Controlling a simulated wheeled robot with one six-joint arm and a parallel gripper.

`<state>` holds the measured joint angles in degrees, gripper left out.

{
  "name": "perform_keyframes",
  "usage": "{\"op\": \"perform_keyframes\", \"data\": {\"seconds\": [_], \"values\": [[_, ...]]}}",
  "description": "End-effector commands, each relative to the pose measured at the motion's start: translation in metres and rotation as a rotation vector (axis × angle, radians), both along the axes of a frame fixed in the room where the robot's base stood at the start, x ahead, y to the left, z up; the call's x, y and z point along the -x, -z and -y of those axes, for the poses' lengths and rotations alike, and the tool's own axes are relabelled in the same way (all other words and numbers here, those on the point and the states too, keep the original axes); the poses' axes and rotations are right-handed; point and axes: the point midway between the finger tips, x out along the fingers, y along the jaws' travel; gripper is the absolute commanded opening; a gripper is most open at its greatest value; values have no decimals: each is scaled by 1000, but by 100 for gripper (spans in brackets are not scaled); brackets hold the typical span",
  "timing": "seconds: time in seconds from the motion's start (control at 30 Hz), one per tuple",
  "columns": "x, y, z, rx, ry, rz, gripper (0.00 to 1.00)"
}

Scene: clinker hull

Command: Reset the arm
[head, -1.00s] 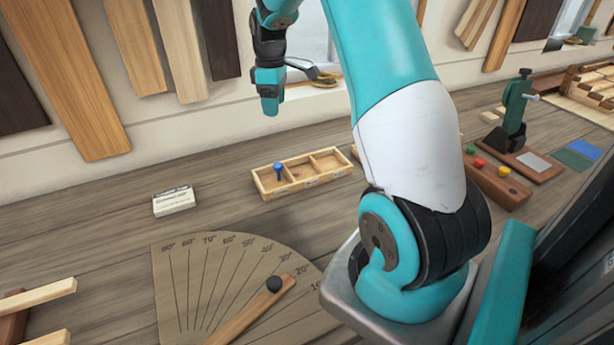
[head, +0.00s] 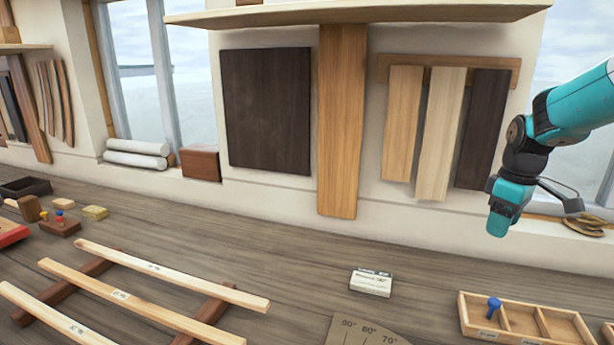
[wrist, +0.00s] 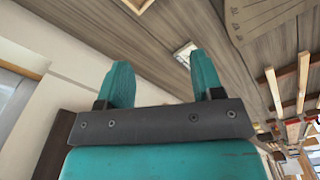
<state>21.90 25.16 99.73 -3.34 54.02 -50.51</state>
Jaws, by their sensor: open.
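My gripper (head: 499,232) shows at the right of the head view, teal with a dark wrist joint, pointing down in front of the wall and above the bench. In the wrist view my gripper (wrist: 163,80) has its two teal fingers spread apart with nothing between them. A small white box (head: 371,282) lies on the bench below and left of it, apart from it; the box also shows beyond the right finger in the wrist view (wrist: 184,53).
A wooden tray (head: 470,323) with a blue peg (head: 493,308) stands at the lower right. Pale wood strips (head: 150,271) lie across dark supports at the lower left. The angle board (head: 362,333) is at the front edge of view. Boards (head: 341,120) hang on the wall. The mid-bench is mostly clear.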

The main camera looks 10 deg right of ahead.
Motion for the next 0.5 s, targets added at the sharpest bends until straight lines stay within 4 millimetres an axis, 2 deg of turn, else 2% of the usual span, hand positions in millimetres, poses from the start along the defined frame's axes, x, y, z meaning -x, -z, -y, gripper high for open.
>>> {"op": "perform_keyframes", "data": {"seconds": [0.03,0.07,0.1,0.17,0.2,0.27,0.3,0.4,0.5], "values": [[7,-7,-37,-15,-21,18,61],[13,-11,-59,-28,-29,27,61],[24,-15,-89,-47,-37,38,61],[46,-21,-133,-82,-48,51,61],[63,-24,-160,-106,-56,57,61],[93,-26,-198,-148,-65,61,61],[114,-26,-220,-174,-70,58,61],[169,-24,-263,-239,-79,44,61],[215,-19,-289,-289,-83,20,61]]}}
